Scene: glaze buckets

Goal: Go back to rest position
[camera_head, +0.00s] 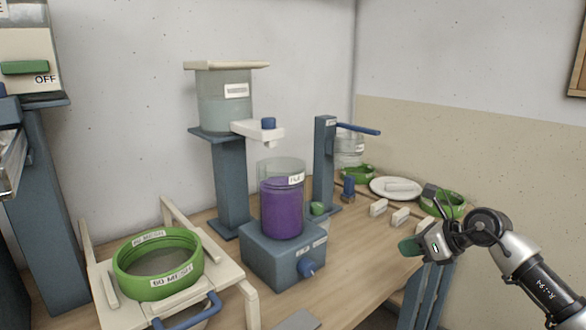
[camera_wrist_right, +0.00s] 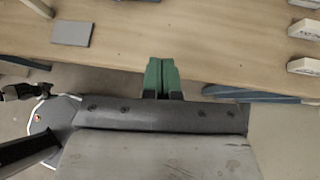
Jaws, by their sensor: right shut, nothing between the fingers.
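My right gripper (camera_head: 410,246) is at the right of the head view, just off the front edge of the wooden table (camera_head: 345,262). Its green fingertips point left and look closed together. In the right wrist view, the fingers (camera_wrist_right: 162,74) are pressed together with nothing between them, over the table edge. My left gripper does not show in the head view, and I cannot make it out in the wrist view.
A clear bucket of purple glaze (camera_head: 282,208) stands on a blue mixer base (camera_head: 285,258). A green-rimmed sieve (camera_head: 185,284) sits on a white frame at front left. White labelled blocks (camera_head: 400,217), a white plate (camera_head: 395,181) and a green ring (camera_head: 428,208) lie near my right gripper.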

